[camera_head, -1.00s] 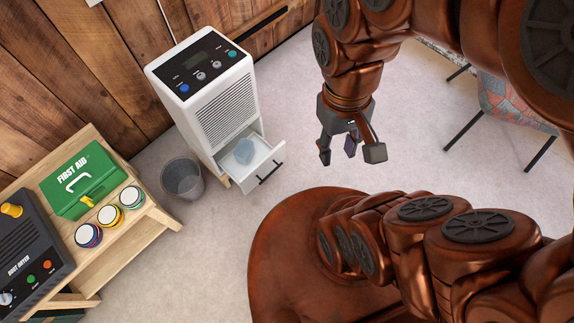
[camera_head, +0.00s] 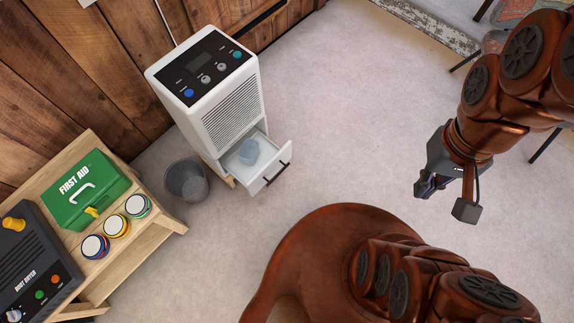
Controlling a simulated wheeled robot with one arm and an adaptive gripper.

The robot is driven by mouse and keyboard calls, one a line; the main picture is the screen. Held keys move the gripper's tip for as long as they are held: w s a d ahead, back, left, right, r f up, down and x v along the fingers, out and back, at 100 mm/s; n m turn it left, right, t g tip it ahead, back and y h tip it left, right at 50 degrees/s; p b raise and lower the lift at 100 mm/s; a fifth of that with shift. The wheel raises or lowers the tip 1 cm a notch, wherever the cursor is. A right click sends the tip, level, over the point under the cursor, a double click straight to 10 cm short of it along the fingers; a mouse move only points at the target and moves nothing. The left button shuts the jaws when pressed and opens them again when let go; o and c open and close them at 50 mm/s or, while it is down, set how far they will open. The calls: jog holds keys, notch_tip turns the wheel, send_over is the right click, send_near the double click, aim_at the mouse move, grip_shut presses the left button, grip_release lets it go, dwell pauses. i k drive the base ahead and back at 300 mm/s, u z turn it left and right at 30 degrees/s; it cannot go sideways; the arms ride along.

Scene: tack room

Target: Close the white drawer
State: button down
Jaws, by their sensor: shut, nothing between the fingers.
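The white drawer (camera_head: 268,172) is pulled out at the bottom of a white appliance (camera_head: 228,112) with a black control panel. It has a dark bar handle (camera_head: 278,174) on its front, and a translucent bluish item (camera_head: 249,151) lies inside it. My gripper (camera_head: 443,200) is at the right of the view, well apart from the drawer, with bare floor between them. Its fingers point down and to the left, and it holds nothing.
A grey bin (camera_head: 187,181) stands on the floor left of the drawer. A wooden bench (camera_head: 150,236) at the left holds a green first aid box (camera_head: 86,190), several round tins and a boot dryer (camera_head: 32,265). The floor (camera_head: 340,110) right of the drawer is clear.

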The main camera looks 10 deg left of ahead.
aim_at(271, 159)
jog(key=k, duration=0.95)
jog(key=u, duration=1.55)
